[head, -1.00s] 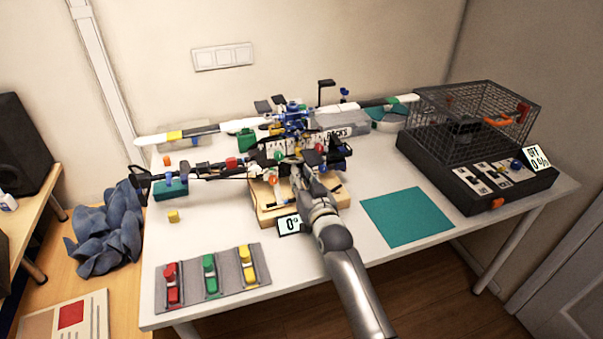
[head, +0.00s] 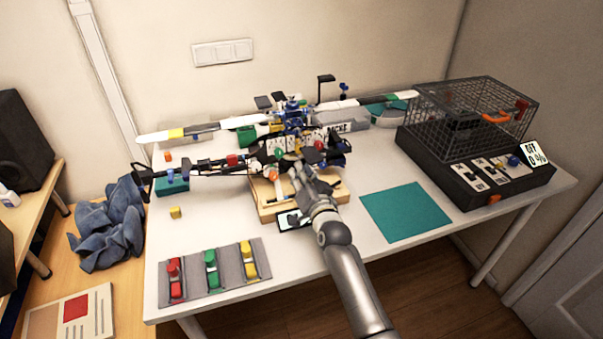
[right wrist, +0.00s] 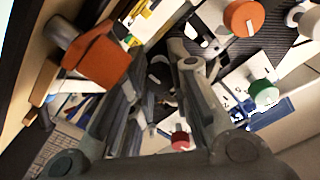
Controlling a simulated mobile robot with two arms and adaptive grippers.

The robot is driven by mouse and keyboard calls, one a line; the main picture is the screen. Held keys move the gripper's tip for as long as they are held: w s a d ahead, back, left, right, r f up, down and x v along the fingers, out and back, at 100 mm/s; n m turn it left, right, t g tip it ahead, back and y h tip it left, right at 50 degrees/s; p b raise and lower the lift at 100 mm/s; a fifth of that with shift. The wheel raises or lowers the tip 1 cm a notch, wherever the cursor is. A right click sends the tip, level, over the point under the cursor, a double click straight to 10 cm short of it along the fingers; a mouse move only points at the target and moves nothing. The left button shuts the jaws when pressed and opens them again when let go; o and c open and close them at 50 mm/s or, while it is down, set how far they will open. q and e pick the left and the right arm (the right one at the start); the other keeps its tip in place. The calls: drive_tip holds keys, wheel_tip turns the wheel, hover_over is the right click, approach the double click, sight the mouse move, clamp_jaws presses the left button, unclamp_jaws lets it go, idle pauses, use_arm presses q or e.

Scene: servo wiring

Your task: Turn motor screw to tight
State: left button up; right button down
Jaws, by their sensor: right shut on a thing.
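The dark drone frame (head: 245,172) lies across a wooden stand (head: 268,212) in the middle of the table, with white-tipped propellers and several coloured knobs. My right gripper (head: 297,172) reaches in from the front and is shut at the middle of the frame. In the right wrist view its fingers (right wrist: 175,75) close on a small part, which I take as the motor screw; the fingers hide most of it. An orange knob (right wrist: 242,17), a green knob (right wrist: 263,93) and a red knob (right wrist: 180,140) show around the fingers. My left gripper is not in view.
A display card (head: 293,220) at the stand's front is partly dark and unreadable. A black mesh cage (head: 470,115) stands at the right, its sign reading OFF. A teal mat (head: 405,211) and a grey tray (head: 215,272) with coloured parts lie in front.

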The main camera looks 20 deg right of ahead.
drive_tip(key=shift+r, duration=0.15)
drive_tip(key=c, duration=1.6)
unclamp_jaws()
drive_tip(key=s, duration=1.2)
drive_tip(key=shift+d, duration=0.25)
drive_tip(key=shift+f, duration=0.2)
